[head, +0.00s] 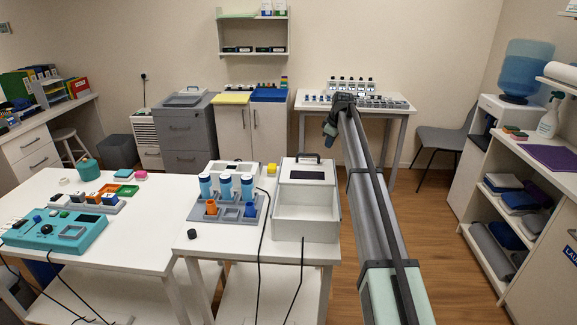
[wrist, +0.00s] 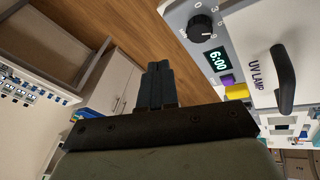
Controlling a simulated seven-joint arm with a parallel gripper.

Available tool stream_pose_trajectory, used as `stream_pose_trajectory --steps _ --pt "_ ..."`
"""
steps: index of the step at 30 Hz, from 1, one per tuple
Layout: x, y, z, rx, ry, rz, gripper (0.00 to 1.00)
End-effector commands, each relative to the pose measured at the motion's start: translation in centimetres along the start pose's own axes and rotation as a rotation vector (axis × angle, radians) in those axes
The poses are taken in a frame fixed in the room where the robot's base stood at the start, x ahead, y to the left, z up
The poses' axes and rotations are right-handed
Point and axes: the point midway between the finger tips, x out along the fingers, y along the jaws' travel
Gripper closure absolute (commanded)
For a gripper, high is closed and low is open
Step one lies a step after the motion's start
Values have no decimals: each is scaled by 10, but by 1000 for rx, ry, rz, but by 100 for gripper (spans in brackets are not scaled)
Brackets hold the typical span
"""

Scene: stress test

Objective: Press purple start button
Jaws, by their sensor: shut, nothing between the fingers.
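The purple button (wrist: 227,79) shows in the wrist view, on the pale panel of a device marked UV LAMP. It sits beside a lit display (wrist: 217,60) reading 6:00. A black dial (wrist: 202,27) is farther along the panel. My gripper (wrist: 158,68) is shut and empty, to the left of the panel and apart from the button. In the head view my gripper (head: 330,132) hangs at the end of the arm, beyond the white lidded box (head: 305,224). This box looks like the lamp device. The button is hidden in the head view.
A yellow block (wrist: 237,91) appears close to the button, and a black handle (wrist: 284,78) stands out on the device. A rack of blue-capped tubes (head: 227,215) is left of the box. Open floor (head: 415,225) lies right of my arm.

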Motion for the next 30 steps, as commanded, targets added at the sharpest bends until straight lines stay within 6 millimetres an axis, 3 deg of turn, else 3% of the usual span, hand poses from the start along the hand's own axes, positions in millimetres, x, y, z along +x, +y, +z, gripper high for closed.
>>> stream_pose_trajectory --steps 1,6,12,18,30 --pt "4 -7 -22 -63 -18 -44 100" --pt "8 -43 -72 -264 -75 -190 100" --pt "7 -74 -109 -425 -112 -312 100" --pt "6 -87 -122 -489 -125 -363 100" --pt "6 -89 -123 -494 -126 -367 100"
